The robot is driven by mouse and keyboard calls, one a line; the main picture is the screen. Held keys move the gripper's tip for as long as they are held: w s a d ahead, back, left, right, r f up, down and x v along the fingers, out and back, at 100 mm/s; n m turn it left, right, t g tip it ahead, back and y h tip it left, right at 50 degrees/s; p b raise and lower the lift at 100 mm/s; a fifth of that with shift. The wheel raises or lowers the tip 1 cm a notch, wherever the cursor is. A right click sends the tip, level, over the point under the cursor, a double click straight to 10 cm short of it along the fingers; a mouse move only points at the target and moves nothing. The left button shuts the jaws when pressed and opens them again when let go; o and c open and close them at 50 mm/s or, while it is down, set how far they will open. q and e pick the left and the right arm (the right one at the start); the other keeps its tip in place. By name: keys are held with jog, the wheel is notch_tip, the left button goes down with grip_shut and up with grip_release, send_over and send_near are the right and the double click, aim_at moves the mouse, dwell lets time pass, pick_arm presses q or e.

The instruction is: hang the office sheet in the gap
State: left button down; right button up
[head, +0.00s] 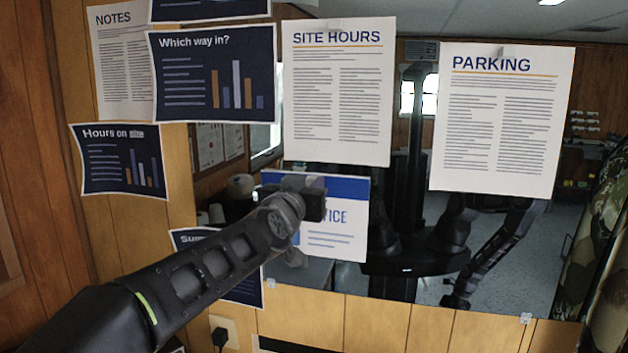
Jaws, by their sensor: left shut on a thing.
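My left gripper (308,198) is shut on a white sheet with a blue top band (345,187). Its blue title is partly covered by the gripper, and only letters like "ICE" show. The sheet hangs roughly upright in front of the mirror, just below the "SITE HOURS" sheet (337,115); I cannot tell whether it touches the glass. The "PARKING" sheet (500,130) is on the mirror to the right. A narrow bare strip of mirror (410,150) lies between these two sheets. My right gripper does not show directly.
The mirror (400,285) reflects the room and dark robot parts. At left are the "NOTES" sheet (120,70), the "Which way in?" sheet (190,110) and the "Hours on" sheet (110,180). Another dark sheet (245,288) is partly behind my arm. A socket with a plug (221,335) sits below.

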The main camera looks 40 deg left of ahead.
pick_arm(q)
jog(key=shift+r, duration=0.1)
jog(key=c, duration=1.2)
grip_release()
jog(key=shift+w, duration=0.1)
jog(key=b+v, duration=0.2)
jog(key=v, duration=0.6)
jog(key=shift+b, duration=0.35)
jog(key=shift+w, duration=0.1)
